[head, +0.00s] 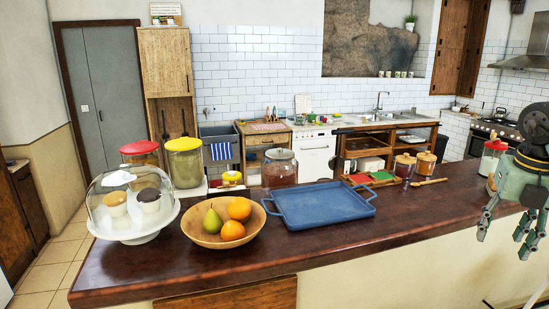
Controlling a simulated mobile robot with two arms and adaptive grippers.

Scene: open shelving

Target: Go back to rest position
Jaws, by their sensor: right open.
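My right gripper (506,231) hangs at the right edge of the head view, in front of the counter's right end. Its grey-green fingers are spread apart with nothing between them, and it touches nothing that I can see. Part of its arm is cut off by the picture edge. My left gripper is not in the head view.
A dark wooden counter (395,228) crosses the view. On it are a glass-domed cake stand (134,236), a wooden fruit bowl (200,236), a blue tray (316,205) and several jars. A red-lidded jar (492,160) is close to my right arm. The counter's front middle is clear.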

